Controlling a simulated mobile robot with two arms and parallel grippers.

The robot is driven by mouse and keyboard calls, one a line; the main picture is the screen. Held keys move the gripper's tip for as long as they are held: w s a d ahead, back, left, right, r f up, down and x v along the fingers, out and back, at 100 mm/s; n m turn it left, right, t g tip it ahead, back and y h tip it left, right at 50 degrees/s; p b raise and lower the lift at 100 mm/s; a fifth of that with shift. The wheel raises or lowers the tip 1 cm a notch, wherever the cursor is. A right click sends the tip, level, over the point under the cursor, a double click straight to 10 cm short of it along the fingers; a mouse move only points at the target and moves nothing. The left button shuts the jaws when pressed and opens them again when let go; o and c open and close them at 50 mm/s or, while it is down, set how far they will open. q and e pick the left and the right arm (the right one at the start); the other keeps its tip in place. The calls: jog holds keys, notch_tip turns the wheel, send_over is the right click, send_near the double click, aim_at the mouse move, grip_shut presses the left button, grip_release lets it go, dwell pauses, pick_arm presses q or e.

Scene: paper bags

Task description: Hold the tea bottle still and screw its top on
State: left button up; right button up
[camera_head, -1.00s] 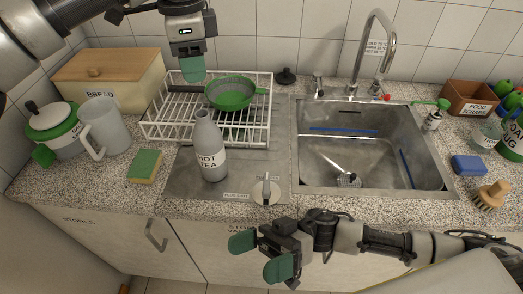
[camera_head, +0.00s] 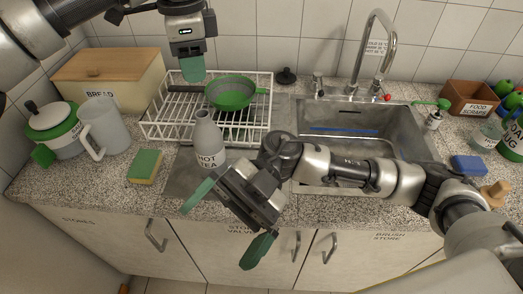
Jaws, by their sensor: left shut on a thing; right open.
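The grey tea bottle (camera_head: 207,135) stands upright on the metal drainboard, its white label partly readable as "HOT". Its neck is open at the top, with no top on it. My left gripper (camera_head: 193,70) is above and behind the bottle, apart from it, with green fingers together. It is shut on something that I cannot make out. My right gripper (camera_head: 228,222) is open and empty in front of the bottle, over the counter's front edge, its fingers spread apart. Its arm hides part of the drainboard. I cannot pick out the bottle's top.
A white dish rack (camera_head: 155,132) with a green pan (camera_head: 231,93) stands behind the bottle. A sponge (camera_head: 145,166), pitcher (camera_head: 107,132) and bread box (camera_head: 105,75) are on the left. The sink (camera_head: 425,140) and faucet (camera_head: 359,70) are on the right.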

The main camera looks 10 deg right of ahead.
jog(key=w+d+r+n+t+y, duration=0.1)
jog(key=w+d+n+t+y, duration=0.3)
jog(key=w+n+t, duration=0.45)
jog(key=w+d+r+n+t+y, duration=0.1)
jog(key=w+d+r+n+t, duration=0.1)
jog(key=w+d+n+t, duration=0.45)
jog(key=w+f+n+t, duration=0.2)
jog(key=w+f+t, duration=0.2)
jog(key=w+f, duration=0.25)
jog(key=t+h, duration=0.1)
send_near(210, 149)
jog(key=w+f, duration=0.1)
jog(key=d+f, duration=0.1)
jog(key=w+f, duration=0.1)
jog(key=shift+w+d, duration=0.3)
jog(key=shift+a+f, duration=0.15)
jog(key=x, duration=1.1)
jog(key=shift+w+a+f, duration=0.2)
jog(key=shift+a, duration=0.1)
